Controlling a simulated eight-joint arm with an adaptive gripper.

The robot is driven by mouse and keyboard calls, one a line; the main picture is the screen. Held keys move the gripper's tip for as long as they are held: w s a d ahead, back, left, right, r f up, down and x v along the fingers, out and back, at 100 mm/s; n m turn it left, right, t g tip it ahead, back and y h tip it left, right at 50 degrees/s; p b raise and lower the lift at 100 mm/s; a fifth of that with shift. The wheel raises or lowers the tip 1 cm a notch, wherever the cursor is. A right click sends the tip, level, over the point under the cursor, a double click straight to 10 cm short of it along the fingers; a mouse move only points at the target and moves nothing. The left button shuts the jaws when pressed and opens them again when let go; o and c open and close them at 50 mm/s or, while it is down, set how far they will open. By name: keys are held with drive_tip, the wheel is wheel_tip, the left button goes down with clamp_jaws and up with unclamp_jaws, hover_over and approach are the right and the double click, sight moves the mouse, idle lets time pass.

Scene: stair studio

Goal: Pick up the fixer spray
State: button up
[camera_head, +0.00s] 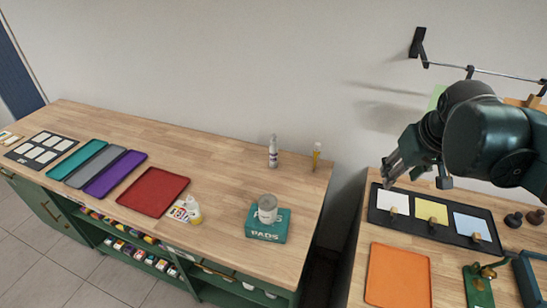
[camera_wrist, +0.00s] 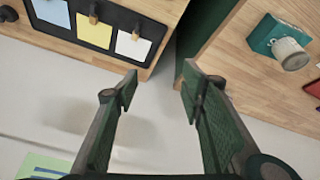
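A slim white bottle with a narrow top (camera_head: 273,152) stands upright near the back of the long wooden counter; it looks like the fixer spray, though its label is too small to read. My gripper (camera_head: 412,172) is raised to the right of it, above the right-hand counter, well apart from the bottle. In the wrist view my gripper (camera_wrist: 160,86) is open and empty, its two fingers spread over the gap between the counters. The white bottle does not show in the wrist view.
A yellow tube (camera_head: 316,156) stands close right of the bottle. A grey-white can (camera_head: 267,208) sits on a green box (camera_head: 281,229) in front. A small white-yellow bottle (camera_head: 194,210) and red tray (camera_head: 153,191) lie left. A rail (camera_head: 490,72) is above right.

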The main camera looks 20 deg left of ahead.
drive_tip(key=w+a+n+g+p, duration=0.2)
drive_tip(key=w+a+n, duration=0.1)
drive_tip(key=w+a, duration=0.7)
drive_tip(key=n+g+p, duration=0.2)
drive_tip(key=n+p, duration=0.2)
drive_tip(key=n, duration=0.1)
hover_over(275, 141)
drive_tip(key=s+d, duration=0.2)
drive_tip(key=d, duration=0.9)
wheel_tip(275, 141, down, 10)
drive_tip(key=a+f, duration=0.3)
drive_tip(key=w+a+f+n+p, duration=0.1)
drive_tip(key=a+f, duration=0.2)
drive_tip(key=a, duration=0.1)
drive_tip(key=w+a+f+n+g+p, duration=0.1)
drive_tip(key=a+f, duration=0.2)
drive_tip(key=a, duration=0.1)
drive_tip(key=shift+f+h, duration=0.2)
drive_tip(key=shift+h, duration=0.2)
drive_tip(key=shift+a+f, duration=0.2)
drive_tip(key=shift+f, duration=0.1)
drive_tip(key=shift+f, duration=1.25)
drive_tip(key=shift+a+f, duration=0.1)
drive_tip(key=shift+f, duration=2.5)
